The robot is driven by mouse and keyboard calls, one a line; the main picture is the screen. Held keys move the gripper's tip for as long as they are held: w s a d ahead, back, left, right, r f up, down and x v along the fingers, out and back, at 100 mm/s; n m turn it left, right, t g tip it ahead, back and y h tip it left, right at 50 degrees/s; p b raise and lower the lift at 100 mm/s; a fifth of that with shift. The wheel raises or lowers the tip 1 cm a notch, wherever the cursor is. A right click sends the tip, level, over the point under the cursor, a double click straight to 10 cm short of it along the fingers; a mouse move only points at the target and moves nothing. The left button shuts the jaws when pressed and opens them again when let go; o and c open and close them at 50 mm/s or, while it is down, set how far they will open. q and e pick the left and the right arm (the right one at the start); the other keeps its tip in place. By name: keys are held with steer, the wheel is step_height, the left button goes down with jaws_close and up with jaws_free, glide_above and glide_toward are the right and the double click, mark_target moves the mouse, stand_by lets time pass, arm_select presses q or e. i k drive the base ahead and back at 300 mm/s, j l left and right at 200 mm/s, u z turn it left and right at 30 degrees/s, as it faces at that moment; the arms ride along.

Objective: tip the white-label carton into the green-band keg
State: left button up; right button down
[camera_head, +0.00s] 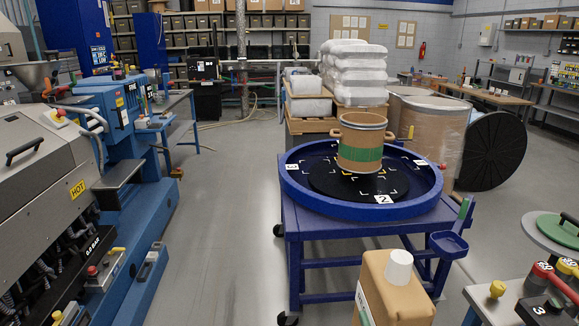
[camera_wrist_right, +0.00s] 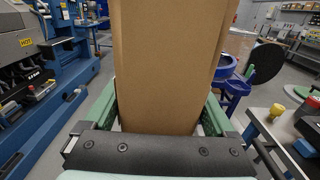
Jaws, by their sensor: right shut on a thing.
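The green-band keg (camera_head: 360,133) is a tan drum with a green band, upright on the black disc of a blue round turntable (camera_head: 300,196). The carton looks upright. My left gripper is not in view.
A blue trolley frame (camera_head: 330,262) carries the turntable, with a small blue cup (camera_head: 448,245) at its right corner. A bench (camera_head: 485,296) with buttons is at the lower right. A blue machine (camera_head: 100,150) stands left. The floor between is clear.

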mark_target(362, 136)
steer(key=i, duration=1.7)
steer(key=i+l+u, duration=0.35)
steer(key=i+l, duration=0.1)
steer(key=i, duration=0.1)
